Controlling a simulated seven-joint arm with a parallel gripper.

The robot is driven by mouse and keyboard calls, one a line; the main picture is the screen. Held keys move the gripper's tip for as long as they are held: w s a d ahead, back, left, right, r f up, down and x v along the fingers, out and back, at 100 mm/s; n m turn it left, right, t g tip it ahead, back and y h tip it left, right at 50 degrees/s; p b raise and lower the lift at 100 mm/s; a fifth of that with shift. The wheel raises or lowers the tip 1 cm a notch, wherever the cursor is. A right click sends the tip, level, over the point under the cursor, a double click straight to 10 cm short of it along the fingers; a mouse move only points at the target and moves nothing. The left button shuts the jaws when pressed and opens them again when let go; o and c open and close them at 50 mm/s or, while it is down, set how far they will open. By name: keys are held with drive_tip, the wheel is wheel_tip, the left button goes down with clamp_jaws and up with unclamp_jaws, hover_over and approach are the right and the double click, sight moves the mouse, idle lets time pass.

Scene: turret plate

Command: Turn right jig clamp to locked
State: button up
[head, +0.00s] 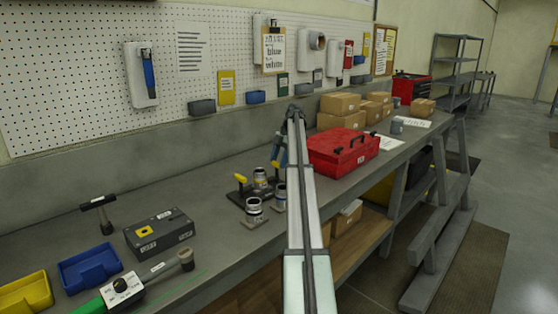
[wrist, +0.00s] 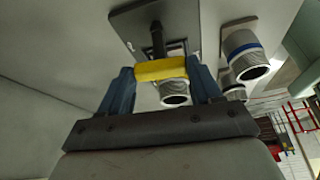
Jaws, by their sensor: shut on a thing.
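The jig is a dark plate (head: 238,197) on the bench, carrying silver cylindrical fittings. One clamp with a yellow handle (head: 240,178) stands at its left and is clear of my gripper. At the jig's right, my arm hides most of the other clamp; a bit of yellow (head: 275,165) shows there. In the wrist view, my gripper (wrist: 160,73) has its blue fingers at both ends of a yellow clamp handle (wrist: 161,69) and is shut on it. A dark lever (wrist: 157,38) runs from the handle to the plate (wrist: 128,20). I cannot read the clamp's lock state.
Silver fittings (head: 253,208) stand close to the clamps; a blue-banded one (wrist: 243,55) shows beside my gripper. A red toolbox (head: 343,152) sits to the right.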

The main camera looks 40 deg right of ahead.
drive_tip(key=shift+f, duration=0.1)
drive_tip(key=o, duration=1.1)
drive_tip(key=shift+c, duration=0.2)
